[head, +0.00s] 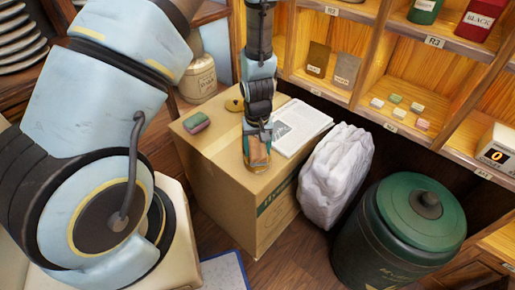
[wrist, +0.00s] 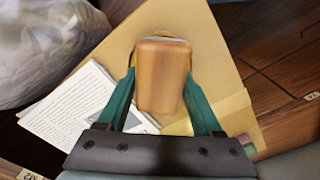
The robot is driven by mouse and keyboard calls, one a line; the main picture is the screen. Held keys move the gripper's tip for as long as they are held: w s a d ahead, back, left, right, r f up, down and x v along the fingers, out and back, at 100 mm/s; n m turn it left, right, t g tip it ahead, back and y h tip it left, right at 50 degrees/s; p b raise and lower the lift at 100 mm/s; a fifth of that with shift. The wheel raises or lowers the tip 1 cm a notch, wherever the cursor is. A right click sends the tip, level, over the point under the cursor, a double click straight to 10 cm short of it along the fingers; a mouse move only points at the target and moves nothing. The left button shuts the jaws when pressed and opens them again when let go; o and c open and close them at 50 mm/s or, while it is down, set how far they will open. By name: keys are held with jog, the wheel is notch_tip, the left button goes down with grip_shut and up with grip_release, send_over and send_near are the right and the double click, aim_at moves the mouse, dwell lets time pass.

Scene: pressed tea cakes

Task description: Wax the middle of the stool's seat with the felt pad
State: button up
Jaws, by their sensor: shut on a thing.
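My gripper (head: 257,153) points down over the top of a cardboard box (head: 220,150). It is shut on an orange-brown block with a thin grey layer at one end, which looks like the felt pad (wrist: 163,78). In the wrist view the block sits between the two teal fingers. I cannot tell whether it touches the box top. I see no stool or seat in either view.
A pink and green block (head: 196,122), a round yellowish tin (head: 234,105) and printed papers (head: 300,124) lie on the box. A crumpled white bag (head: 335,175) and a green lidded bin (head: 405,230) stand to the right. Wooden shelves (head: 400,70) stand behind.

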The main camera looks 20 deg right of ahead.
aim_at(257, 147)
jog(key=shift+s+a+f+b, duration=0.1)
jog(key=shift+f+b, duration=0.2)
jog(key=shift+f, duration=0.2)
dwell(1.7)
jog(key=shift+r+p, duration=3.1)
jog(key=shift+r, duration=0.5)
